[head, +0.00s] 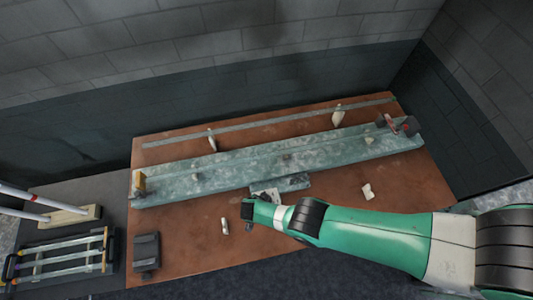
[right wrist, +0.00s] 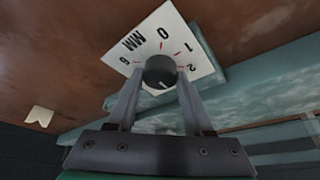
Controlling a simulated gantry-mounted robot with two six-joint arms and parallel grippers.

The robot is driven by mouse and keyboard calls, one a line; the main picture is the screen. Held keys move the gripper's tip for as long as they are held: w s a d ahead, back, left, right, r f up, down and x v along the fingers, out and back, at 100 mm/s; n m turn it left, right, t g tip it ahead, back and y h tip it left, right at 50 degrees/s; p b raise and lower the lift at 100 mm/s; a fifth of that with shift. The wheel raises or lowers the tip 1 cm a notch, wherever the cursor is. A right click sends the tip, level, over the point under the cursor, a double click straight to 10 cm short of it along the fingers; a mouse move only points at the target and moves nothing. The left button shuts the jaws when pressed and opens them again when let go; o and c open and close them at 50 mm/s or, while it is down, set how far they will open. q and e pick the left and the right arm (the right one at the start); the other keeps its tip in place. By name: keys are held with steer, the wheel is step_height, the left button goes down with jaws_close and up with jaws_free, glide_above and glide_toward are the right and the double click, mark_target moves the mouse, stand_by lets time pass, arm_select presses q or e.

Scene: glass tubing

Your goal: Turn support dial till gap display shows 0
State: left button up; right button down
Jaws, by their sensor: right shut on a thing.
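The dial is a dark round knob (right wrist: 160,71) on a white square plate (right wrist: 189,40). The plate carries "MM", 0, 1, 2 and 6 with small red ticks. A small light mark shows on the knob's lower edge, but its exact reading is unclear. My right gripper (right wrist: 158,75) is shut on the knob, one finger on each side. In the head view the plate (head: 266,195) lies at the front edge of the long bench rail, with my right gripper (head: 250,207) at its front left. I cannot make out a gap reading. My left gripper is not in view.
The long pale green rail (head: 230,177) crosses the brown table (head: 310,215). A dark box (head: 146,251) and a tube rack (head: 62,256) stand left. Small pale pieces lie about.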

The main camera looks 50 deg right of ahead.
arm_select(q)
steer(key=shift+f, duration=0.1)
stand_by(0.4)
arm_select(e)
steer(key=shift+c, duration=1.4)
jaws_free()
